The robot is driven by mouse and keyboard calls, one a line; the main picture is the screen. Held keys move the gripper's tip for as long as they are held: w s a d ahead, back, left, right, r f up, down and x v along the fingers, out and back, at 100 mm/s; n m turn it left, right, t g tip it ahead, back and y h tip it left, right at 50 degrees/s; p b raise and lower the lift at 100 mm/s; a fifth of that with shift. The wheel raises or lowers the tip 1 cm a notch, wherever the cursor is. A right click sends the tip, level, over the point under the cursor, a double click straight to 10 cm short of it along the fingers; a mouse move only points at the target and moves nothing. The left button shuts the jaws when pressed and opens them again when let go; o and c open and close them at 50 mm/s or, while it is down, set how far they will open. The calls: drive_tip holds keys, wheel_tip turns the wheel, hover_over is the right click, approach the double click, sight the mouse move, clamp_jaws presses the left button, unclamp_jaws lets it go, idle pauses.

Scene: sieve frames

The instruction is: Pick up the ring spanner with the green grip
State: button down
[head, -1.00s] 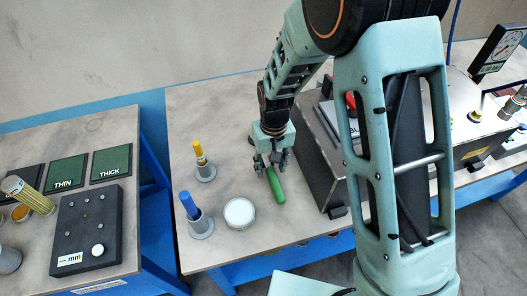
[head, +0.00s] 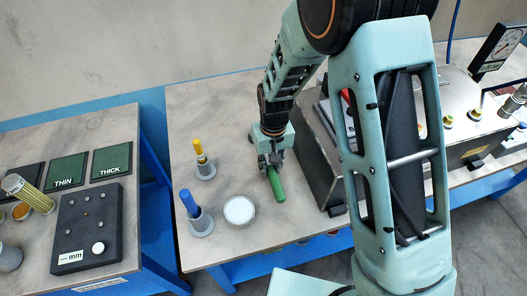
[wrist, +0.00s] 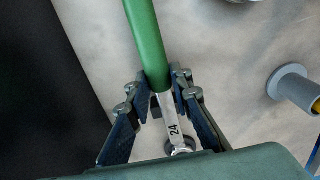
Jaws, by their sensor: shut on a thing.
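The ring spanner has a green grip (head: 276,185) that shows below my gripper in the head view, lying on or just above the grey bench. In the wrist view its green grip (wrist: 147,45) runs up from between the fingers, and its metal shank (wrist: 172,122) carries the mark 24. My gripper (head: 270,163) is closed around the spanner, and its fingers (wrist: 160,100) stand on both sides of it where grip meets shank. The ring end is partly hidden by my gripper's body. I cannot tell whether the spanner is clear of the bench.
A yellow-handled tool (head: 198,150) and a blue-handled tool (head: 189,203) stand in grey holders to the left. A round white dish (head: 239,211) sits nearby. Bare bench (head: 235,120) lies behind and left.

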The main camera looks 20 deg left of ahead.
drive_tip(key=shift+r, duration=0.1)
drive_tip(key=shift+w+r, duration=0.1)
drive_tip(key=shift+r, duration=0.3)
wheel_tip(320, 180, up, 2)
drive_tip(key=shift+r, duration=0.2)
drive_tip(key=s+d+r+b, duration=0.3)
drive_tip(key=s+d+r, duration=0.6)
drive_tip(key=d+r, duration=0.1)
drive_tip(key=w+a+f+p, duration=0.1)
drive_tip(key=w+a, duration=0.2)
drive_tip(key=w+a+f+p, duration=0.1)
drive_tip(key=w+a, duration=0.1)
drive_tip(key=a, duration=0.1)
drive_tip(key=w+a+f, duration=0.2)
drive_tip(key=w+a, duration=0.1)
drive_tip(key=a, duration=0.1)
drive_tip(key=shift+w+f+p, duration=0.1)
drive_tip(key=shift+w+p, duration=0.25)
drive_tip(key=shift+p, duration=0.05)
drive_tip(key=shift+d+f, duration=0.1)
